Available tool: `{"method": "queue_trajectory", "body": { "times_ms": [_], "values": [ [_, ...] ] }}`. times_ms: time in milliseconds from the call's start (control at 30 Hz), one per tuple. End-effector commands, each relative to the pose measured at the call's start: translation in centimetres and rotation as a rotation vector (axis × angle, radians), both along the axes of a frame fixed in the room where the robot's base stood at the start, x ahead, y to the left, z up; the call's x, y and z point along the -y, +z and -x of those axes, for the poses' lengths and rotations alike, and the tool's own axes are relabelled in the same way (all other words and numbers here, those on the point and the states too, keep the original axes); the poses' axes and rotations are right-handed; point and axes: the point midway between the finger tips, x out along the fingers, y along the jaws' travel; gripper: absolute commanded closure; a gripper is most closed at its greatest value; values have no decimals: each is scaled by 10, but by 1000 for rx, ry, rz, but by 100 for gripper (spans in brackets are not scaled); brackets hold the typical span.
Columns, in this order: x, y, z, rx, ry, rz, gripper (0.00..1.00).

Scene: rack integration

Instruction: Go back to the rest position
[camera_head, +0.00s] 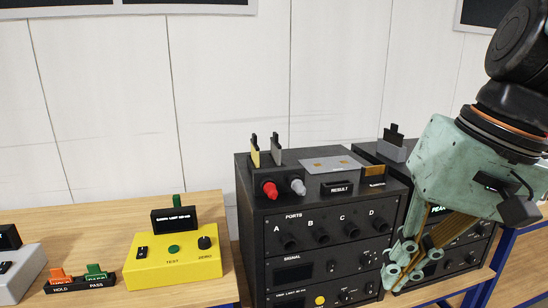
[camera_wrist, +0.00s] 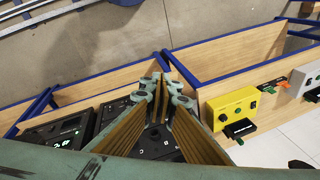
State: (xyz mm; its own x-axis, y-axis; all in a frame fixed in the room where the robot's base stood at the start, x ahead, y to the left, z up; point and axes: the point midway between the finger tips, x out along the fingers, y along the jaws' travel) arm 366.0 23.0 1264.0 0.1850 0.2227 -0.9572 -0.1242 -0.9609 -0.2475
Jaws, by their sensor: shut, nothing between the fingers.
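My gripper (camera_head: 404,264) is at the right of the head view, in front of the black rack units, pointing down and to the left. Its pale green fingers are shut with nothing between them. In the wrist view my gripper (camera_wrist: 165,82) is seen from behind, its fingertips close together over the black rack. The black rack (camera_head: 318,232) has ports marked A to D on its front. My gripper hides part of the second black unit (camera_head: 374,152) to the right. I cannot tell whether the fingertips touch anything.
A yellow test box (camera_head: 174,262) stands on the wooden table left of the rack. Orange and green HOLD and PASS blocks (camera_head: 78,278) lie beside it. Red (camera_head: 270,190) and grey plugs stand on the rack top. Open floor (camera_wrist: 120,50) shows in the wrist view.

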Motion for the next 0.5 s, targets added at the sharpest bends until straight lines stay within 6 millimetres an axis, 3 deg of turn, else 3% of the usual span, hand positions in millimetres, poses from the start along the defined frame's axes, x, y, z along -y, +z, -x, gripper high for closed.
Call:
{"method": "queue_trajectory", "body": {
  "times_ms": [500],
  "values": [
    [11, -2, 66, 99, 71, 173, 100]
  ]
}}
